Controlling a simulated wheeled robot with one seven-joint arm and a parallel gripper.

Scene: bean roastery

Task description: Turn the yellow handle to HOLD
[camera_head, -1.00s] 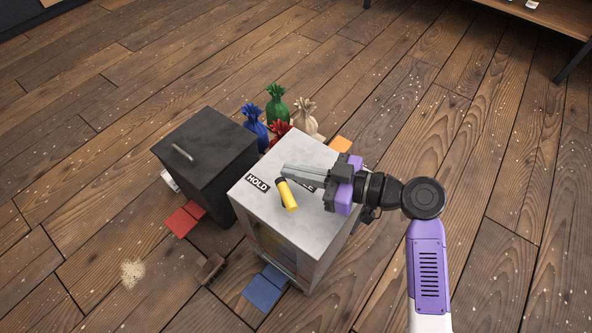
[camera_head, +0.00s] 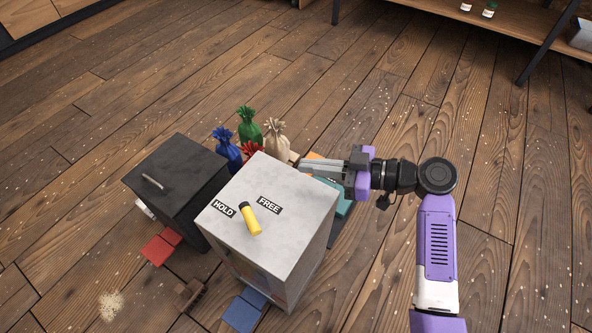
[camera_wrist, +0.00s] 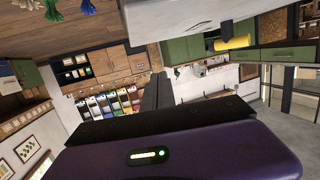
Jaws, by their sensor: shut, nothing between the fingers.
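The yellow handle (camera_head: 251,221) lies on the pale grey top of a box (camera_head: 285,195). Its black end sits between the black HOLD label (camera_head: 223,208) and the FREE label (camera_head: 270,205), slightly nearer HOLD; the yellow part slants down and right, away from both labels. My gripper (camera_head: 303,167) is shut and empty, at the far right edge of the box top, clear of the handle. In the wrist view the handle (camera_wrist: 235,43) shows at the upper right, apart from my fingers (camera_wrist: 158,88).
A dark box (camera_head: 180,185) with a metal handle stands close on the left. Several tied sacks (camera_head: 250,127) stand behind the boxes. Red tiles (camera_head: 161,247), blue tiles (camera_head: 245,310) and a brown brush-like object (camera_head: 190,294) lie on the floor. Open floor surrounds them.

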